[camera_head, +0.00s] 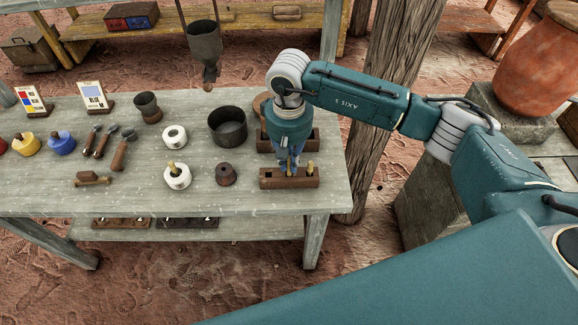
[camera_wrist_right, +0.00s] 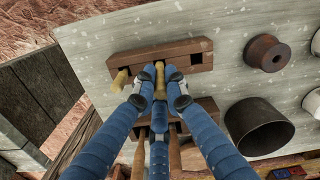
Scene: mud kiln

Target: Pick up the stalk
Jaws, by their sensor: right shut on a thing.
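My right gripper (camera_head: 291,164) points down over a brown wooden block (camera_head: 272,181) at the right front of the table. In the right wrist view its blue fingers (camera_wrist_right: 160,88) are closed around a straw-coloured stalk (camera_wrist_right: 160,74). The stalk's visible end is at the wooden block (camera_wrist_right: 188,52); I cannot tell whether it is still in a hole. A second straw-coloured stalk (camera_wrist_right: 120,80) sits beside it at the block, and also shows in the head view (camera_head: 310,168). My left gripper is not in view.
A dark round pot (camera_head: 228,126), a small brown ring-shaped piece (camera_head: 226,174) and white spools (camera_head: 177,176) stand to the left. Another wooden rack (camera_head: 314,142) is behind the block. A wooden post (camera_head: 385,100) rises beyond the table's right edge.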

